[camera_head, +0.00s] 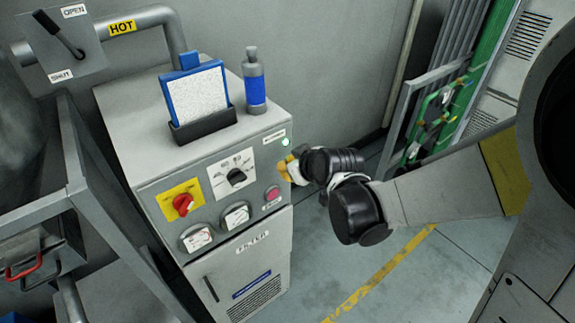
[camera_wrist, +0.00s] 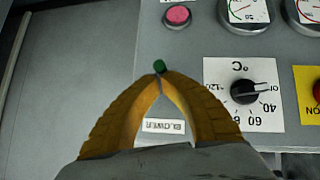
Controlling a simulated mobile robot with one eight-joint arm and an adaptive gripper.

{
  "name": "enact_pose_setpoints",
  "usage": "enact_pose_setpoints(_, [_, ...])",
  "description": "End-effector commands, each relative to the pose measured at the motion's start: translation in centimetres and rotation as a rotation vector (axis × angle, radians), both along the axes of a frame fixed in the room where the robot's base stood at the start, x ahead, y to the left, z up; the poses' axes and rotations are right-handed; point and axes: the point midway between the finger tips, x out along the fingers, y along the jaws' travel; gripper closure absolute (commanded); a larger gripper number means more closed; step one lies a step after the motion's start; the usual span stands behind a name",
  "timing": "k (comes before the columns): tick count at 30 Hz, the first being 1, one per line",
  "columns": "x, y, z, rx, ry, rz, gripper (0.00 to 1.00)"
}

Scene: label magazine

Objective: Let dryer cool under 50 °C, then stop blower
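The grey dryer cabinet (camera_head: 150,135) stands at left centre in the head view. Its panel has two round gauges (camera_head: 237,215), whose readings I cannot make out. A black temperature dial (camera_wrist: 243,91) has its white mark toward the right in the wrist view. The blower label (camera_wrist: 165,126) shows upside down between my fingers. A small green control (camera_wrist: 159,66) sits right at my fingertips; I cannot tell whether they touch it. My gripper (camera_head: 290,167) is at the panel's right side, its yellow fingertips together. A green lamp (camera_head: 285,142) glows just above it.
A red rotary switch (camera_head: 183,204) is on a yellow plate, and a pink-red button (camera_head: 272,193) is below my gripper. A blue-framed filter (camera_head: 197,92) and a bottle (camera_head: 254,80) stand on top. A hot-marked pipe (camera_head: 150,18) runs behind. Floor is clear at right.

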Motion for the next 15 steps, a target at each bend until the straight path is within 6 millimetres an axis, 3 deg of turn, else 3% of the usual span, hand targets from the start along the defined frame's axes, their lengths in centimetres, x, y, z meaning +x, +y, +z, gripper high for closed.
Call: enact_pose_setpoints(15, [-0.14,-0.13,-0.57,0.048,-0.069,-0.001,1.0])
